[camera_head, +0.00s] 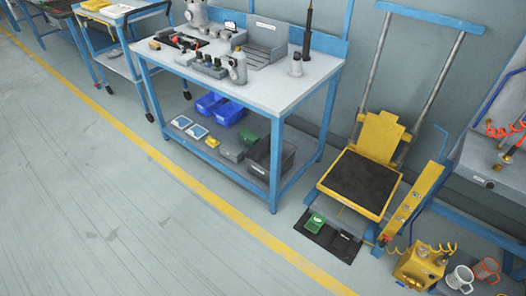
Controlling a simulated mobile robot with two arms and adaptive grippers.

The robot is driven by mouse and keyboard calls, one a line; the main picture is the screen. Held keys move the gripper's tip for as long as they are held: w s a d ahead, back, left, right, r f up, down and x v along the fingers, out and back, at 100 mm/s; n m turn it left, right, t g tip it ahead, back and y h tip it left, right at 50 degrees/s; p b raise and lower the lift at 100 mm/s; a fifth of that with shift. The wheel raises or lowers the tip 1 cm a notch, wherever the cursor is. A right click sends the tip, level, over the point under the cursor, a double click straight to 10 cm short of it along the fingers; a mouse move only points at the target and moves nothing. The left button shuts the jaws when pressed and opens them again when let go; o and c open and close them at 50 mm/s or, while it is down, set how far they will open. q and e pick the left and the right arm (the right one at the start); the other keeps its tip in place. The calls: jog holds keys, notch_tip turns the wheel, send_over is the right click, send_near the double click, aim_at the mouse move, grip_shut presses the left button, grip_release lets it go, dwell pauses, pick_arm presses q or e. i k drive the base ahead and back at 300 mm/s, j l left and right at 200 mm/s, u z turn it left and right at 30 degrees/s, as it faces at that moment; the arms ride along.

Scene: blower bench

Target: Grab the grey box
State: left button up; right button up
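No single grey box stands out; I see several grey candidates. A grey open box (262,40) sits on top of the blue-framed bench, toward its back. A dark grey open box (269,158) sits at the right end of the bench's lower shelf. A smaller grey box (232,150) is left of it on the same shelf. The picture does not show which one is meant. Neither of my grippers is in view.
The blue-framed bench (285,92) also holds tools and parts. Blue bins (228,113) sit on its lower shelf. Right of it stands a yellow lift (361,184) with a pedal plate. Open floor (90,170) lies in front, crossed by a yellow line.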

aim_at(229, 151)
jog(key=i+j+z, duration=0.4)
jog(key=j+z, duration=0.25)
jog(key=i+j+z, duration=0.1)
jog(key=j+z, duration=0.2)
jog(key=i+j+z, duration=0.1)
jog(key=j+z, duration=0.2)
jog(key=j, duration=0.15)
jog(key=i+j+z, duration=0.1)
jog(key=j+z, duration=0.3)
jog(key=j, duration=3.85)
